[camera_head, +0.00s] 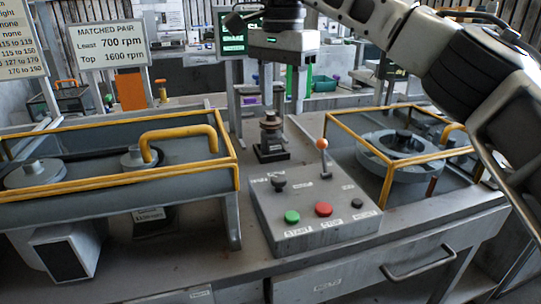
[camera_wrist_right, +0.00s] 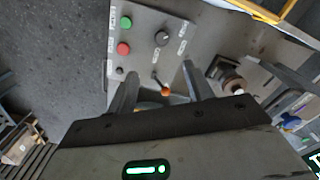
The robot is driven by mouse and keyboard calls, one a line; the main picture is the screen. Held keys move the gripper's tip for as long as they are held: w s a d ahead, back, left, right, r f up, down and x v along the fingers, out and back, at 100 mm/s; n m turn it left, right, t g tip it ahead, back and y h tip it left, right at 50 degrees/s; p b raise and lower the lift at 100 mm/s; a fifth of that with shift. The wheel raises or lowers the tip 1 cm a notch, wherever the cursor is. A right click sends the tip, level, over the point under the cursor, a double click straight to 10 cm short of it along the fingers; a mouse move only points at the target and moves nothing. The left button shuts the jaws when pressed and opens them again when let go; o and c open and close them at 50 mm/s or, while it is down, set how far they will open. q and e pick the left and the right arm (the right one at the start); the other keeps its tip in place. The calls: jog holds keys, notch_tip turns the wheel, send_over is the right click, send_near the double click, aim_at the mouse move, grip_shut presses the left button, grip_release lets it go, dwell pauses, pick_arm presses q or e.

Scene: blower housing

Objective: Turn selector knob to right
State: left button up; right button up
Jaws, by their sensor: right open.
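The control box (camera_head: 315,233) stands on the bench with a black selector knob (camera_head: 278,184) at its upper left. The knob (camera_wrist_right: 162,38) also shows in the right wrist view, beyond the fingertips. My right gripper (camera_head: 283,88) is open and empty, pointing down above and behind the box. In the wrist view my right gripper (camera_wrist_right: 160,82) has its two fingers apart, with the lever's orange ball showing between them. Nothing touches the knob. Its pointer direction is too small to tell. My left gripper is out of view.
The box also carries an orange-ball lever (camera_head: 322,144), a green button (camera_head: 291,216), a red button (camera_head: 323,209) and a small black control (camera_head: 357,203). A stepped spindle stand (camera_head: 270,135) is behind. Yellow guard rails (camera_head: 237,165) flank the box on both sides.

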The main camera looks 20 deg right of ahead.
jog(key=w+f, duration=0.1)
jog(key=f, duration=0.1)
jog(key=b, duration=0.1)
send_over(279, 178)
notch_tip(279, 178, down, 4)
notch_tip(279, 178, down, 8)
jog(key=shift+f, duration=0.95)
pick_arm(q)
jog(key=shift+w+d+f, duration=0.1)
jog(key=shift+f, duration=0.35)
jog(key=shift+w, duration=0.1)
pick_arm(e)
jog(key=c, duration=1)
